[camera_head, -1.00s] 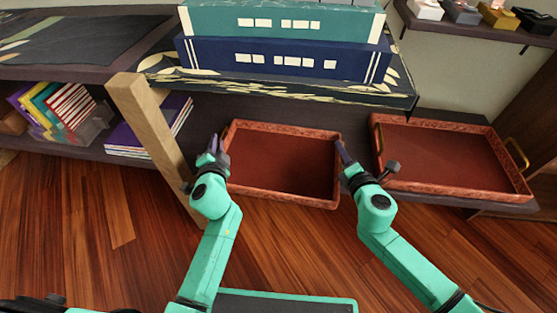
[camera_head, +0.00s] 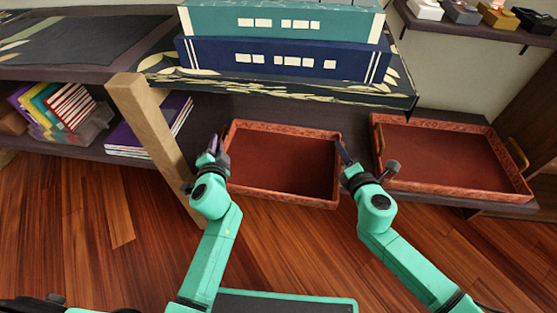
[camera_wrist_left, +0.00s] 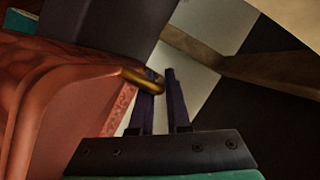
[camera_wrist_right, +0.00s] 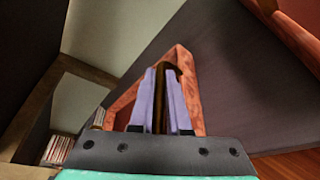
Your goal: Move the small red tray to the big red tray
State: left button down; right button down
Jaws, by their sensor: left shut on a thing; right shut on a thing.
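The small red tray (camera_head: 285,165), a rectangular tray with a patterned rim, is level in the middle of the head view, between my two grippers and empty. My left gripper (camera_head: 214,147) is shut on its left handle; the brass handle (camera_wrist_left: 143,79) shows at the fingers in the left wrist view. My right gripper (camera_head: 344,155) is shut on its right side; the dark handle (camera_wrist_right: 160,92) shows between the fingers in the right wrist view. The big red tray (camera_head: 460,194), empty with brass handles, sits to the right on the low shelf, apart from the small tray.
A wooden post (camera_head: 145,130) stands close to my left gripper. An upper shelf board (camera_head: 290,90) with large teal and blue books (camera_head: 285,60) overhangs behind the small tray. Books (camera_head: 150,130) lie left of the post. Wooden floor (camera_head: 290,245) is open in front.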

pick_arm(q)
jog(key=shift+r, duration=0.1)
pick_arm(e)
jog(key=shift+r, duration=0.15)
